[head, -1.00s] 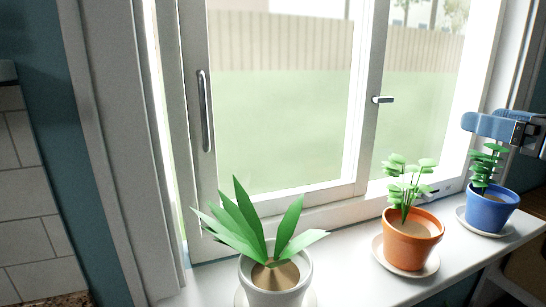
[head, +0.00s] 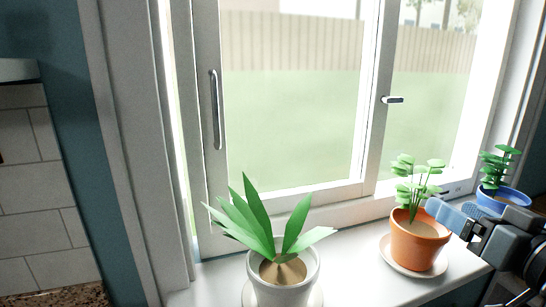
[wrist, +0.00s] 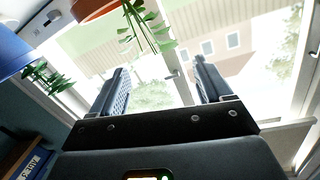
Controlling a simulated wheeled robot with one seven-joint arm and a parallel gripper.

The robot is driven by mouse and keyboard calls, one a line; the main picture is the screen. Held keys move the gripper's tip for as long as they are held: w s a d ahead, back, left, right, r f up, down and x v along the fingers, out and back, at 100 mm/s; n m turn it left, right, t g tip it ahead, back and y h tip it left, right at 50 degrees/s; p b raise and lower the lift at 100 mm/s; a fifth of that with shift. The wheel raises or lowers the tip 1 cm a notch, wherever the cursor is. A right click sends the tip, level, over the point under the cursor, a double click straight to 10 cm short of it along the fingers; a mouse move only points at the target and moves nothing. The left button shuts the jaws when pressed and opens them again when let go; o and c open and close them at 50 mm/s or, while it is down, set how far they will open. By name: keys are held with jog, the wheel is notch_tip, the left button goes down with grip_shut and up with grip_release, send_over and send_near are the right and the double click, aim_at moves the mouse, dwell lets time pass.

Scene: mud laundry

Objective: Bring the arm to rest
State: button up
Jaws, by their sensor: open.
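My gripper (head: 452,214) is at the right of the head view, in front of the orange pot's right side. Its blue fingers point left. In the wrist view my gripper (wrist: 160,78) has its two dark fingers spread apart with nothing between them. The picture there is turned over. The rest of my arm runs off the lower right of the head view and hides part of the blue pot (head: 503,198). I cannot tell whether the fingers touch the orange pot (head: 415,248).
A white pot (head: 283,284) with a leafy plant stands on the white windowsill (head: 350,275). The orange and blue pots hold plants too. The window (head: 290,130) has a handle (head: 216,110) and a latch (head: 394,100). A blue book (wrist: 35,163) shows in the wrist view.

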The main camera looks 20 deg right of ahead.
jog(key=s+a+f+g+h, duration=0.1)
jog(key=s+a+f, duration=0.45)
jog(key=f, duration=0.25)
jog(key=s+a+f+g, duration=0.1)
jog(key=s+a+f, duration=0.45)
jog(key=f, duration=0.25)
jog(key=s+a+n+y, duration=0.1)
jog(key=s+a, duration=0.2)
jog(key=s, duration=0.6)
jog(key=s+a+f+n+y, duration=0.1)
jog(key=s+a, duration=0.3)
jog(key=s, duration=0.6)
jog(key=shift+s+a+n+g+y, duration=0.15)
jog(key=shift+n+g+y, duration=0.15)
jog(key=shift+n, duration=0.5)
jog(key=shift+f, duration=0.1)
jog(key=shift+c, duration=0.3)
